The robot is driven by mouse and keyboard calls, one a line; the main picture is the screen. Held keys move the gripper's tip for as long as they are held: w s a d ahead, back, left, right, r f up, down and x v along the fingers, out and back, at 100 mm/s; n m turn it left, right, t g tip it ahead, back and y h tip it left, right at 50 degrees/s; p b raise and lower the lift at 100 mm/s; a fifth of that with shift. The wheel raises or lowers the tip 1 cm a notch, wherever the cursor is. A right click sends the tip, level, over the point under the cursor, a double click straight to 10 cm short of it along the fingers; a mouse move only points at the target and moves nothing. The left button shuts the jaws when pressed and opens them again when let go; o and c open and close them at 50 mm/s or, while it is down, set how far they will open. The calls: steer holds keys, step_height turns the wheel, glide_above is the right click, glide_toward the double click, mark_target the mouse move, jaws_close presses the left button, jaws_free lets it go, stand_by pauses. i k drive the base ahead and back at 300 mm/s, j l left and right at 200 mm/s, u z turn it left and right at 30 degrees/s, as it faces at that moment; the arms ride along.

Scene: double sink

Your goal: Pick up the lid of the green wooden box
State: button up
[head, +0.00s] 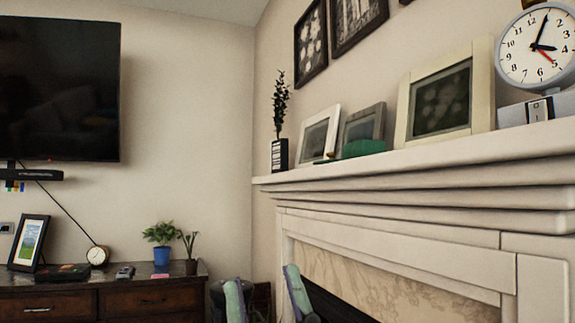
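A green object (363,148), seemingly the green wooden box, sits on the white mantel shelf in front of small picture frames. Only a low part of it shows above the shelf edge, and I cannot tell its lid from its body. My gripper (264,280) shows at the bottom middle, with its two greenish finger pads pointing up and spread apart. It is open, with nothing visible between the fingers. It appears below the mantel shelf in the picture, to the left of the green object and apart from it.
The mantel (420,165) juts out above the fireplace. It holds a dark plant (280,105), a white frame (318,135), a grey frame (364,124), a cream frame (400,115) and a clock (537,45). A dark dresser (150,300) stands left, under a television (60,85).

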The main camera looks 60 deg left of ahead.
mark_target(331, 156)
steer(key=u, duration=1.45)
